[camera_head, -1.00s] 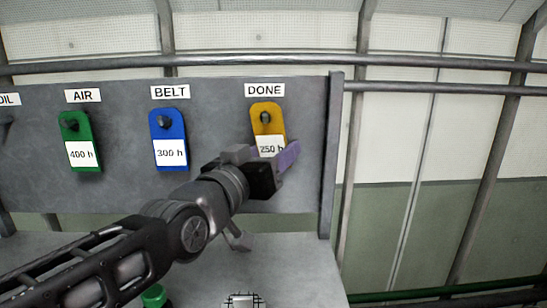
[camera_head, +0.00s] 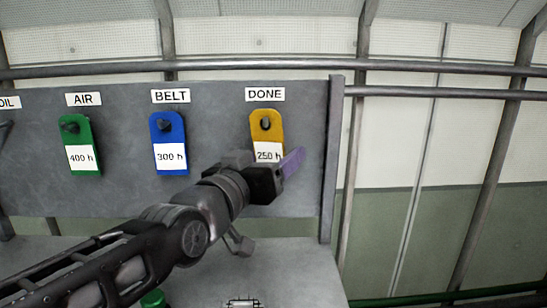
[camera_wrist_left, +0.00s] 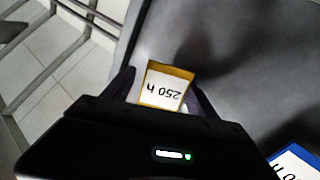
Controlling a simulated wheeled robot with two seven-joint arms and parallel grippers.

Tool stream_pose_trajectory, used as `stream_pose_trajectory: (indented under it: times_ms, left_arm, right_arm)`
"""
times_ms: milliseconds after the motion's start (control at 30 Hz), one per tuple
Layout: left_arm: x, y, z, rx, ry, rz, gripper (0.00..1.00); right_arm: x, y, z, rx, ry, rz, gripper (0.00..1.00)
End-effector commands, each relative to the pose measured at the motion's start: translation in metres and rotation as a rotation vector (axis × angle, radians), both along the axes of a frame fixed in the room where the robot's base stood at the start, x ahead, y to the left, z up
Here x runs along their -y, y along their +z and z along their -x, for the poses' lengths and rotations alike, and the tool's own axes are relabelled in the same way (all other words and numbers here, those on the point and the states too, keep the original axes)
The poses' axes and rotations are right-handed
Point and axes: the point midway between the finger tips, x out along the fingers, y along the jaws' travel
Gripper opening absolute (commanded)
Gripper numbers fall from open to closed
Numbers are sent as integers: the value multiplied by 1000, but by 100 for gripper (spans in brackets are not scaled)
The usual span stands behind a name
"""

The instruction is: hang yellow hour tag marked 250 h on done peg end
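The yellow tag marked 250 h (camera_head: 276,128) hangs nearly upright against the grey board under the DONE label (camera_head: 264,95). The dark done peg (camera_head: 265,123) shows in the tag's hole near its top; how far along the peg the tag sits is hard to tell. My left gripper (camera_head: 267,165) is at the tag's lower end. In the left wrist view, the tag (camera_wrist_left: 165,86) lies between the fingers of the gripper (camera_wrist_left: 163,97), which look open with a gap at its left side. The right gripper is not in view.
A blue 300 h tag (camera_head: 168,131) hangs under BELT and a green 400 h tag (camera_head: 77,134) under AIR. The board's right post (camera_head: 331,160) stands close to my left gripper. A green object (camera_head: 153,298) is partly visible on the bench below.

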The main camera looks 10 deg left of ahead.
Motion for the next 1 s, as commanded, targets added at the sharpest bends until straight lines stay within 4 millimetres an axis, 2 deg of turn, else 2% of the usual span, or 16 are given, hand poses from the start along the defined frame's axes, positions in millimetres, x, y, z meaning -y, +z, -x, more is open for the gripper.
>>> stream_pose_trajectory:
  times_ms: [133, 400, 533, 1000]
  left_arm:
    - [0, 0, 0, 0, 0, 0, 79]
    - [0, 0, 0, 0, 0, 0, 79]
    - [-2, -1, 7, 2, 0, -1, 79]
    - [-19, -1, 71, 3, 0, 0, 79]
  right_arm:
    - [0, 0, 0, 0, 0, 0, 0]
    - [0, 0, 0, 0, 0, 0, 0]
    - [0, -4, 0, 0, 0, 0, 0]
    - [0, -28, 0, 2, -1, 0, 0]
